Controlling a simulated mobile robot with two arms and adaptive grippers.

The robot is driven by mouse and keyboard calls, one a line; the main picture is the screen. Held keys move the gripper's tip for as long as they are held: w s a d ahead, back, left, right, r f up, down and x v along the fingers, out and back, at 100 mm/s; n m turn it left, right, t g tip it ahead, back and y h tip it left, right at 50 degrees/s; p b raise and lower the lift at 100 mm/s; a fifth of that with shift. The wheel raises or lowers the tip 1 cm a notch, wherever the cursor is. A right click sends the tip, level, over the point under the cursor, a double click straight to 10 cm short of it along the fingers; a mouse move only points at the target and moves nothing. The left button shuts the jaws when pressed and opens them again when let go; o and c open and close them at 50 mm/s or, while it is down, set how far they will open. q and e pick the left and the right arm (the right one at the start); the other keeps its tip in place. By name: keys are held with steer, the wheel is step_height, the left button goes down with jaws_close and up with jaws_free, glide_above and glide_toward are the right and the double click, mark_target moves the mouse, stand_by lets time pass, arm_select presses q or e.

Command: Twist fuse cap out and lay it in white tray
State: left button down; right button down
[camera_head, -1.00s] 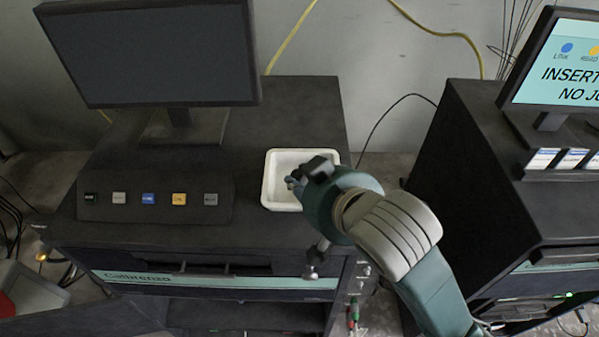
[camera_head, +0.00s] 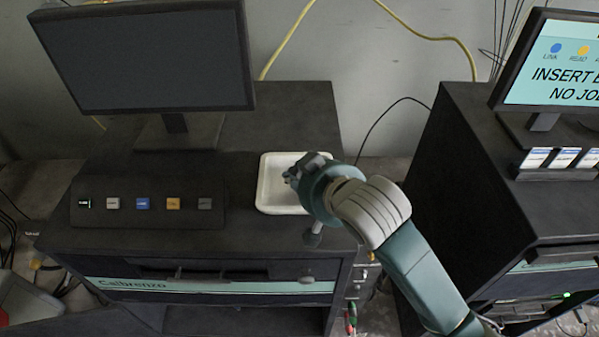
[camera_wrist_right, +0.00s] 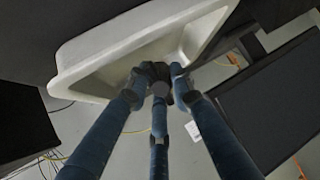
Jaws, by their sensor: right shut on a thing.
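The white tray (camera_head: 271,186) stands on the dark cabinet top, right of the button panel. My right gripper (camera_head: 294,173) is over the tray and hides part of it. In the right wrist view its three blue fingers (camera_wrist_right: 158,86) are closed around a small dark grey piece (camera_wrist_right: 150,70), apparently the fuse cap, at the tray (camera_wrist_right: 120,45). I cannot tell whether the piece touches the tray floor. The cap cannot be made out in the head view. My left gripper is not in view.
A dark monitor (camera_head: 145,58) stands behind the button panel (camera_head: 148,203) on the left. A second cabinet (camera_head: 458,165) with a lit screen (camera_head: 553,65) stands on the right, across a gap. The cabinet top behind the tray is bare.

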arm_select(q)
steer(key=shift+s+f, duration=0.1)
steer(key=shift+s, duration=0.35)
arm_select(e)
steer(key=shift+f, duration=0.15)
steer(key=c, duration=1.4)
jaws_free()
steer(key=shift+c, duration=0.2)
steer(key=v, duration=0.7)
steer(key=shift+s+r, duration=0.2)
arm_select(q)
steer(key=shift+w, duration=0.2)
